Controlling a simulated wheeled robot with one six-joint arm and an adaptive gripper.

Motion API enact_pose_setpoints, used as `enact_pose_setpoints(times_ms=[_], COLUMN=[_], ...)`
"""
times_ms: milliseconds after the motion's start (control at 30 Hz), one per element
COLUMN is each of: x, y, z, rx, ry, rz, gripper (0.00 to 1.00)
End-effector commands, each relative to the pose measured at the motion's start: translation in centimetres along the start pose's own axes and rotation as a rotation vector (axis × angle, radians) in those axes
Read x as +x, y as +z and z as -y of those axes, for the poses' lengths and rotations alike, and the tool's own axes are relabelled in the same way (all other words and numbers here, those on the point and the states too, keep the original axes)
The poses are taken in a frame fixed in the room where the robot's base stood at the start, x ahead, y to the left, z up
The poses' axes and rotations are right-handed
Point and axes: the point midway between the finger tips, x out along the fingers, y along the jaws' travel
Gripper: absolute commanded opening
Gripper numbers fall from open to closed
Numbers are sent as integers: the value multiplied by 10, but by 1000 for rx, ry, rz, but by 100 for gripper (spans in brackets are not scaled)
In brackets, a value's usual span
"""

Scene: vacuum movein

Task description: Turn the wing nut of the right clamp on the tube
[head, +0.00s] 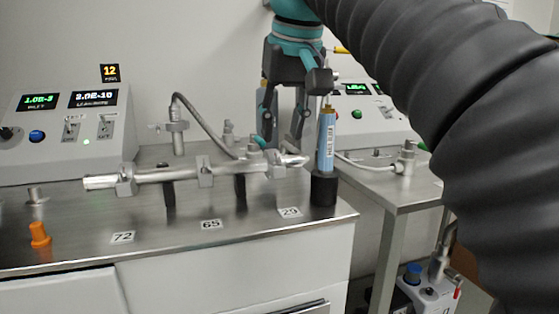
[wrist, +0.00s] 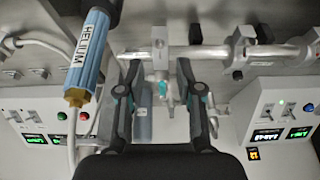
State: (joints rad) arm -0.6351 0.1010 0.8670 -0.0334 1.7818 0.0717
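The metal tube (head: 150,177) lies level on black posts above the steel bench, with clamps along it. The right clamp (head: 275,166) is near the tube's right end; in the wrist view it is the clamp (wrist: 159,52) nearest my gripper. My gripper (head: 282,143) points down just behind the right clamp. Its fingers are apart, one on each side of the wing nut in the wrist view (wrist: 160,74), with a gap on both sides.
A blue helium cylinder (head: 326,140) stands upright in a black holder (head: 323,188), close to the right of my gripper. A bent hose fitting (head: 178,130) rises behind the tube. An orange part (head: 39,235) is at the front left. A display console (head: 60,125) stands at the back left.

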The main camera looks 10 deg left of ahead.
Motion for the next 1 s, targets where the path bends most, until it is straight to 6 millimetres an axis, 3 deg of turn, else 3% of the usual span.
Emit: enact_pose_setpoints(times_ms=[100, 300, 700, 867, 1000], x=[24, 43, 49, 49, 49], y=[2, 1, 0, 0, 0], z=[0, 0, 0, 0, 0], rx=[0, 0, 0, 0, 0], ry=[0, 0, 0, 0, 0], rz=[2, 1, 0, 0, 0], gripper=[35, 35, 35, 0, 0])
